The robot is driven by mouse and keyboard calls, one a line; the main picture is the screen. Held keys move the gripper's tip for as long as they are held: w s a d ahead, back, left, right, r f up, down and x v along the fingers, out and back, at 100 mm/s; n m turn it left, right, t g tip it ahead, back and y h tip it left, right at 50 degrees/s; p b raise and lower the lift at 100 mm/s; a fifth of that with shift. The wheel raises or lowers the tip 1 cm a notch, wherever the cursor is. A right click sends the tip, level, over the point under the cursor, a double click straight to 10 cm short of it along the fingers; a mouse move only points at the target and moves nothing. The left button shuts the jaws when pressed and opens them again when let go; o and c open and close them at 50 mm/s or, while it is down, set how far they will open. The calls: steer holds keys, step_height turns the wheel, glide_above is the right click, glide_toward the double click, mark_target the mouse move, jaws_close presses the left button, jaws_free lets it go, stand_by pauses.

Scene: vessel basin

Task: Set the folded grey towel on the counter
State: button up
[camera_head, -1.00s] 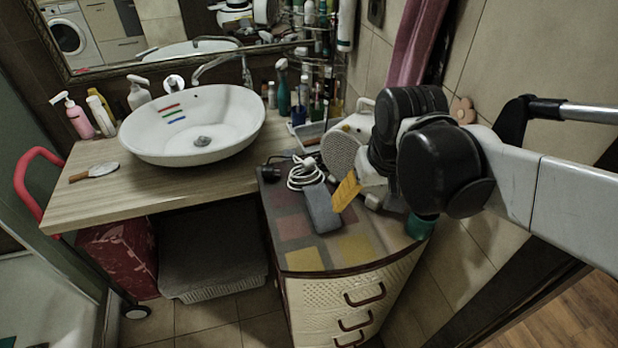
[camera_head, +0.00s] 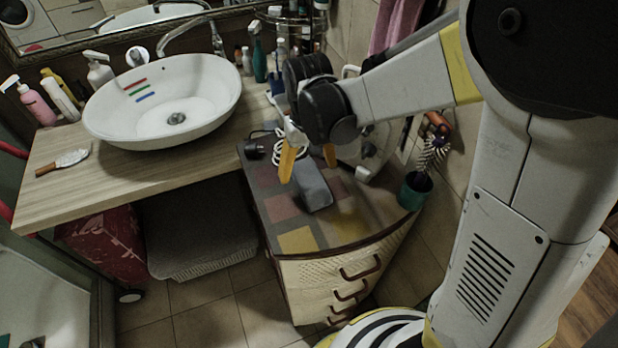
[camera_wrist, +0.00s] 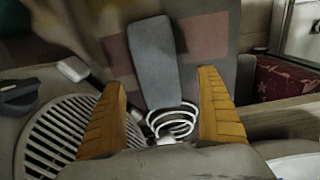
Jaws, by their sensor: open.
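The folded grey towel (camera_head: 313,188) is a long, narrow block lying on the patterned top of the drawer cabinet (camera_head: 300,238). In the wrist view the towel (camera_wrist: 154,62) lies ahead, between and beyond my fingertips. My gripper (camera_head: 309,165) is open, with its two yellow fingers near the towel's far end. It also shows in the wrist view (camera_wrist: 165,85), with nothing between the fingers. I cannot tell the exact height of the fingertips. The wooden counter (camera_head: 110,185) stands left of the cabinet and carries the white basin (camera_head: 165,105).
A coiled white cable (camera_wrist: 172,122) lies by the towel's end. A fan heater (camera_head: 372,150) and a green cup (camera_head: 415,190) stand on the cabinet's right. A brush (camera_head: 62,162) and bottles (camera_head: 38,103) are on the counter; its front strip is clear.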

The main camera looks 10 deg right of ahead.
mark_target(310, 175)
steer(key=f, duration=0.2)
steer(key=f+b, duration=0.1)
steer(key=shift+s+d+f, duration=0.1)
steer(key=shift+s+d, duration=0.05)
steer(key=shift+d, duration=0.1)
steer(key=shift+f, duration=0.45)
steer(key=c, duration=1.3)
steer(key=shift+c, duration=0.2)
steer(key=shift+r, duration=0.15)
